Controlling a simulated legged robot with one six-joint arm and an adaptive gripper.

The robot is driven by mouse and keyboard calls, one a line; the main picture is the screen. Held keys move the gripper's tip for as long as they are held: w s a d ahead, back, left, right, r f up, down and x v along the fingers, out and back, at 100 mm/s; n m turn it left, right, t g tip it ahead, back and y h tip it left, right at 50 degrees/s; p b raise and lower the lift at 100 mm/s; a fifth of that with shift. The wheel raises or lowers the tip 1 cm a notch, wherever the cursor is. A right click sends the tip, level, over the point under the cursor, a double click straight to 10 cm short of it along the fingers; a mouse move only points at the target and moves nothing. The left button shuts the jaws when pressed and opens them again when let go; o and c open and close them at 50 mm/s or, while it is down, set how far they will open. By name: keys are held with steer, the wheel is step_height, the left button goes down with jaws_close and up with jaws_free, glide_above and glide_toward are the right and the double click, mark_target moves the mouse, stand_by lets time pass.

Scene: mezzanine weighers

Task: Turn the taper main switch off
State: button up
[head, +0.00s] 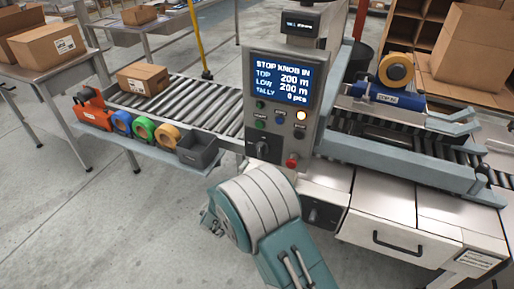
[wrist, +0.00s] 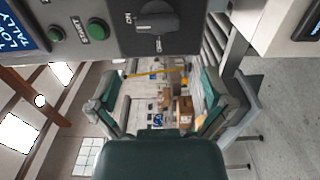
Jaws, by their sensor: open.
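A black rotary switch (head: 262,149) is low on the left of the grey control panel (head: 240,120). It shows close up in the wrist view as a black knob (wrist: 157,17), with small white marks around it. Another black rotary switch (head: 318,214) is on the cabinet front below; no readable label tells which is the main switch. My gripper (wrist: 160,92) is open and empty, its fingers apart beneath the knob in the picture and not touching it.
The panel screen (head: 280,82) reads "STOP KNOB IN". Below it are several buttons, a lit lamp (head: 301,115) and a red knob (head: 291,161). A roller conveyor (head: 200,99), a shelf with tape rolls (head: 144,128) and a drawer handle (head: 397,244) flank the panel. Open floor lies left.

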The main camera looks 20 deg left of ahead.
mark_target(258, 154)
steer(key=w, duration=0.6)
steer(key=w+d, duration=0.1)
steer(key=w, duration=0.3)
steer(key=shift+w+d, duration=0.1)
steer(key=shift+w, duration=0.1)
steer(key=c, duration=0.9)
